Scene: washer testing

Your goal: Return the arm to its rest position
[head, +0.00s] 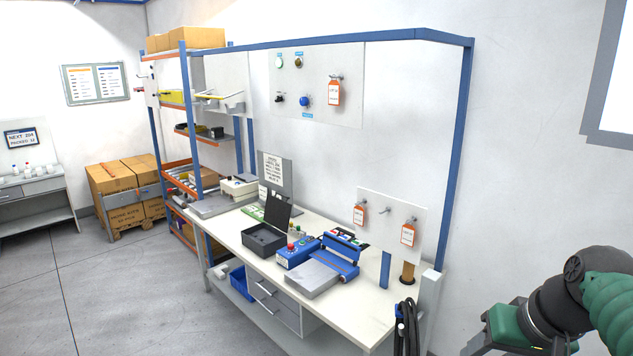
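My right arm (560,305) comes in at the lower right corner of the head view, with dark joints and green covers. It is in front of the wall, to the right of the workbench (385,318) and apart from it. Its lower end is cut off by the bottom edge, and I see no fingertips there. My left arm and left gripper are not in view.
The bench carries an open black case (264,238), a blue device with buttons (298,252) and a grey plate (312,279). A pegboard with orange tags (391,222) stands at its right. Shelves (185,130) and cardboard boxes (127,196) stand left. The floor at left is clear.

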